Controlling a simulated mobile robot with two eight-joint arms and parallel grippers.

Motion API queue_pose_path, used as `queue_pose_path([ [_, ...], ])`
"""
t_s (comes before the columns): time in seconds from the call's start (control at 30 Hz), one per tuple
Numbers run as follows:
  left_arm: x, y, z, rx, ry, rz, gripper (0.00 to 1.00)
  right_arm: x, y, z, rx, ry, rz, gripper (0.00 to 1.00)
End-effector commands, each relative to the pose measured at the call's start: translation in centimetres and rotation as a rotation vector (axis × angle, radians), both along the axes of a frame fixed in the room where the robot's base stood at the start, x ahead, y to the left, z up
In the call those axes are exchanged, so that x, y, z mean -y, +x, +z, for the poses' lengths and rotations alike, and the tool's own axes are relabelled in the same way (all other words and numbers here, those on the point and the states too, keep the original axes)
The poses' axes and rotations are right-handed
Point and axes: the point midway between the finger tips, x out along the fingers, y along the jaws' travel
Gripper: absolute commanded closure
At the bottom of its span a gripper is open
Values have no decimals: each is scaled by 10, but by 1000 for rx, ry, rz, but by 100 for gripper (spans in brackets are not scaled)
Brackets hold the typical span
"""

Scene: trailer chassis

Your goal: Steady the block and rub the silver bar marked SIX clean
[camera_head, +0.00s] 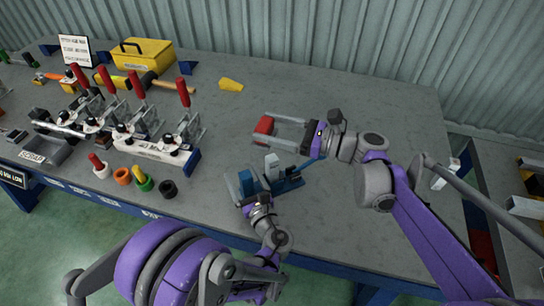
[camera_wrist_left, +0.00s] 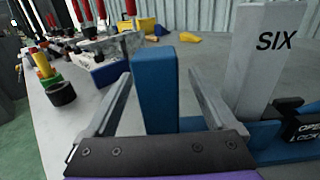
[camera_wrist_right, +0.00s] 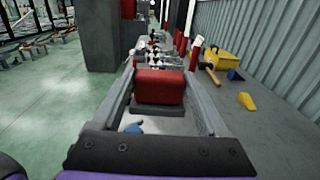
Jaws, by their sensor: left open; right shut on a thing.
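The silver bar marked SIX (camera_wrist_left: 262,60) stands upright in the left wrist view, beside a low blue fixture (camera_wrist_left: 285,138). It also shows in the head view (camera_head: 272,163). No dirt on it can be made out. A blue block (camera_wrist_left: 155,85) stands upright between the fingers of my left gripper (camera_head: 246,180). The fingers are open on either side of it, with gaps showing. My right gripper (camera_head: 265,127) is shut on a red block-shaped pad (camera_wrist_right: 160,87). It holds the pad above the table, beyond the bar in the head view.
A black part with OPEN and LOCK lettering (camera_wrist_left: 304,128) is by the bar. Red-handled clamps (camera_head: 145,125), coloured rings (camera_head: 140,178) and a yellow toolbox (camera_head: 143,54) stand to the left. A yellow wedge (camera_head: 231,84) lies behind. The table (camera_head: 360,105) is clear at back right.

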Motion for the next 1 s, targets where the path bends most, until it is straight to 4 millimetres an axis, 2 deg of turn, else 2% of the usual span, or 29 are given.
queue_pose_path([
  [0.7, 29, -65, -1, -1, -1, -3, 10, 0, -1, -21, -6, 0, 0, 100],
  [1.0, 31, -71, 0, 0, 0, -1, 10, 0, -1, -22, -6, 0, 0, 100],
])
